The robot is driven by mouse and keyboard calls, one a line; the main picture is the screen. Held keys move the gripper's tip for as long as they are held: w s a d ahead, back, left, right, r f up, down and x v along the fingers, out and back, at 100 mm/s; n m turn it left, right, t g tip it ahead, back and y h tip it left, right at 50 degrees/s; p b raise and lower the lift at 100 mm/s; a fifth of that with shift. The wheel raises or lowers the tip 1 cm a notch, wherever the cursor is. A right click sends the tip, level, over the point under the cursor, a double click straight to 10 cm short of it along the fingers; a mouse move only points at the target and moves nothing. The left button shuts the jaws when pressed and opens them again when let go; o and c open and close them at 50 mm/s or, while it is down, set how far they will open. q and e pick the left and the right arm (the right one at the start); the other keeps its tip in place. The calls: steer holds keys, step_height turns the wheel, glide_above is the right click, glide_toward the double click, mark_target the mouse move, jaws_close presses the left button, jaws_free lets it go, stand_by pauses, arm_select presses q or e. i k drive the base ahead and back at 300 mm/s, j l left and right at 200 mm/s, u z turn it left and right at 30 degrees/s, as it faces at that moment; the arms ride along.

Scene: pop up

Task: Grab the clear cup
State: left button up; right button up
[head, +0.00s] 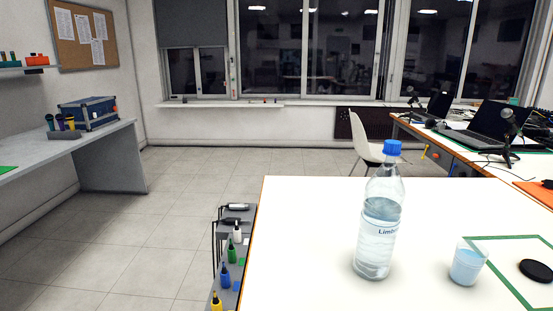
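The clear cup (467,264) stands upright on the white table (310,235) at the lower right of the head view. It looks see-through, with something pale blue in its lower part.
A black round disc (537,270) lies right of the cup, within a green tape outline (503,279). Small bottles stand on a grey rack (228,262) at the table's left edge. A white chair (367,140) stands behind. The table's left part is bare.

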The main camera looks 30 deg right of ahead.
mark_target(470, 257)
steer(key=z, duration=1.45)
